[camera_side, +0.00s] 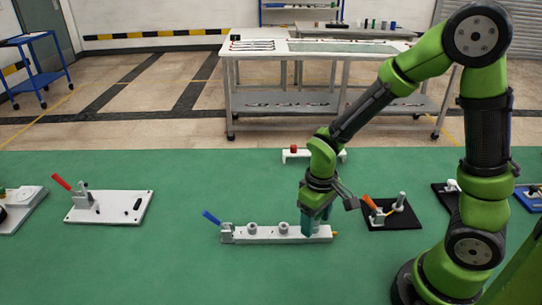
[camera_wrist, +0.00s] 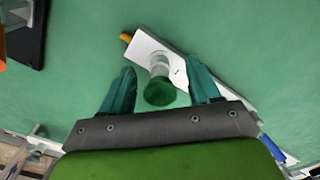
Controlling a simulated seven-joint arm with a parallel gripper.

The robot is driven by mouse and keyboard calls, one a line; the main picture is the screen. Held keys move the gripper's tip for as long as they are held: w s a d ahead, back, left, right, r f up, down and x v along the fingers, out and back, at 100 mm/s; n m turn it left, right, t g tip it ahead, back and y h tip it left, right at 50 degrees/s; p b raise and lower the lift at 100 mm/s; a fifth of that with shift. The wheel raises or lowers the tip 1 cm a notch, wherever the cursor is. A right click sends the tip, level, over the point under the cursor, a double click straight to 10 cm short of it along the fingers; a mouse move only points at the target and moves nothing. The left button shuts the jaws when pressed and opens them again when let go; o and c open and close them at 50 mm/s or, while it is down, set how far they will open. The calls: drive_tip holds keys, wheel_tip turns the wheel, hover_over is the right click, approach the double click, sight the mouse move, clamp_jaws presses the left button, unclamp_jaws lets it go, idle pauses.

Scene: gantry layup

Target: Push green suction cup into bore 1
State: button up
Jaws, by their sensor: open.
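The white bar fixture (camera_side: 265,237) lies on the green table; it also shows in the wrist view (camera_wrist: 146,47). It carries two grey round bosses, a left one (camera_side: 252,228) and a middle one (camera_side: 283,228). My gripper (camera_side: 313,232) is low over its right end and hides that part in the side view. In the wrist view, the green suction cup (camera_wrist: 160,92) stands between my open fingers (camera_wrist: 160,80), with a pale grey cylinder (camera_wrist: 159,66) just beyond it. Gaps show on both sides of the cup. I cannot tell how deep it sits or which bore is numbered 1.
A blue lever (camera_side: 211,217) rises at the bar's left end. A black plate with an orange lever (camera_side: 370,203) lies close on the right. A white plate with a red lever (camera_side: 62,183) lies farther left. A white stand with a red knob (camera_side: 294,148) is behind.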

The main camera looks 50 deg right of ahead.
wheel_tip(320, 180, up, 16)
idle(0.3)
drive_tip(key=s+r+m+t+y, duration=0.2)
drive_tip(key=s+r+m+t, duration=0.2)
drive_tip(key=t, duration=0.3)
drive_tip(key=shift+s+a+r, duration=0.4)
drive_tip(key=shift+s, duration=0.45)
idle(0.5)
